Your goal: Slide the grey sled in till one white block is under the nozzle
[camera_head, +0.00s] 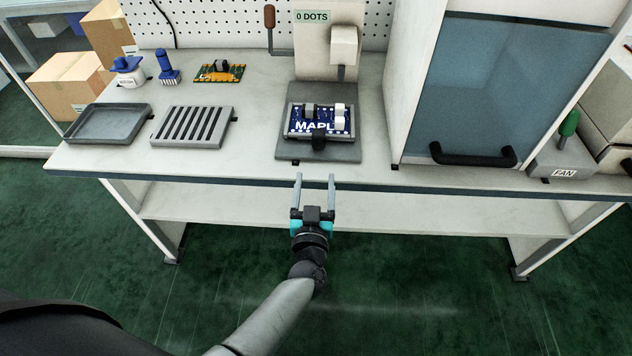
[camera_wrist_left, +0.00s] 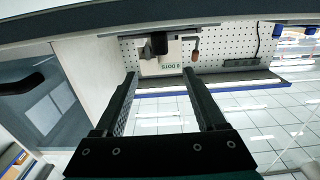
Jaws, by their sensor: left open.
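The grey sled (camera_head: 345,152) lies on the bench below the dispenser and carries a blue board (camera_head: 296,123) lettered "MAPL". Two white blocks, a rear one (camera_head: 340,108) and a front one (camera_head: 338,123), stand on the board's right side. A black knob (camera_head: 319,139) stands at the front. The nozzle (camera_head: 341,73) is under the white dispenser head (camera_head: 344,45), behind the board; neither white block is under it. My left gripper (camera_head: 315,180) is open and empty, just in front of the bench edge, pointing toward the sled. My right gripper is not in view.
A "0 DOTS" sign (camera_head: 311,16) is on the dispenser, with a brown-handled lever (camera_head: 269,17) to its left. A slotted rack (camera_head: 190,127) and a tray (camera_head: 107,122) lie left. A glass-fronted cabinet (camera_head: 500,85) stands right. The bench between rack and sled is clear.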

